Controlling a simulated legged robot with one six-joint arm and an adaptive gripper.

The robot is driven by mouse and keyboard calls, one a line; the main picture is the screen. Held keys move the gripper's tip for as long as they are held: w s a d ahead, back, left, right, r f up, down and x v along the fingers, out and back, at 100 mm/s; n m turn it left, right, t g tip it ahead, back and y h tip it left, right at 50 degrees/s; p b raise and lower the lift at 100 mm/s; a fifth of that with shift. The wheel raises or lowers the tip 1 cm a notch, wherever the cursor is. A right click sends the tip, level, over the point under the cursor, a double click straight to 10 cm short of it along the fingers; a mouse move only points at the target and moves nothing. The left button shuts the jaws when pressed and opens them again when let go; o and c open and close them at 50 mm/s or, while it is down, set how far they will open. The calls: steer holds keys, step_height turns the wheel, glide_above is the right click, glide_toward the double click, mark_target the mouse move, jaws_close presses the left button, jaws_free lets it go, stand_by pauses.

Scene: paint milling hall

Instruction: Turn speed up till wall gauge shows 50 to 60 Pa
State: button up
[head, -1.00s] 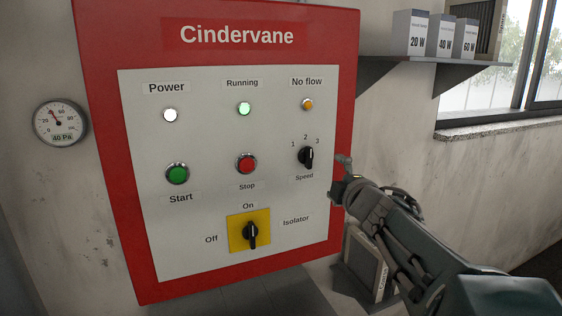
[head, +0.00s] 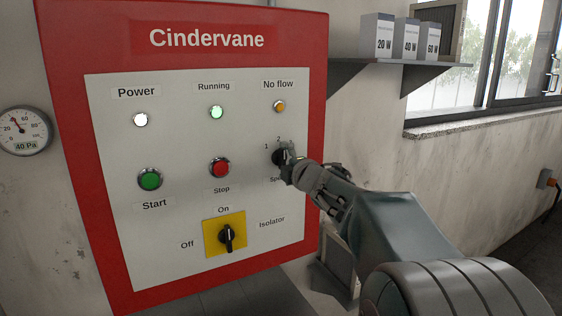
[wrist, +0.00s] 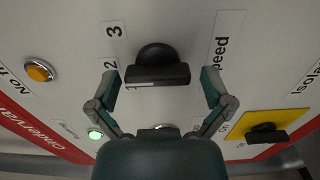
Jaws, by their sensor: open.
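The black Speed knob (head: 279,157) is on the right of the red-framed Cindervane panel (head: 182,38). In the wrist view the knob (wrist: 158,68) sits between the two open fingers of my gripper (wrist: 160,88), with space on both sides. My gripper (head: 289,161) covers part of the knob and the 3 mark in the head view, so the knob's setting is hard to read. The round wall gauge (head: 24,131) at the left edge reads 40 Pa on its small display.
The Running lamp (head: 216,112) glows green and the Power lamp (head: 141,119) white. The green Start button (head: 150,179), red Stop button (head: 220,167) and black Isolator switch (head: 226,237), turned to On, are nearby. A shelf (head: 400,75) with boxes is at the upper right.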

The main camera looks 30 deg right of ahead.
steer(key=shift+w, duration=0.2)
steer(key=shift+s, duration=0.1)
steer(key=c, duration=1)
steer(key=shift+o, duration=0.2)
steer(key=shift+m, duration=0.3)
steer(key=m, duration=0.3)
steer(key=shift+f+m, duration=0.1)
steer(key=shift+m, duration=0.2)
steer(key=m, duration=0.4)
steer(key=shift+f+m, duration=0.1)
steer(key=shift+m, duration=0.2)
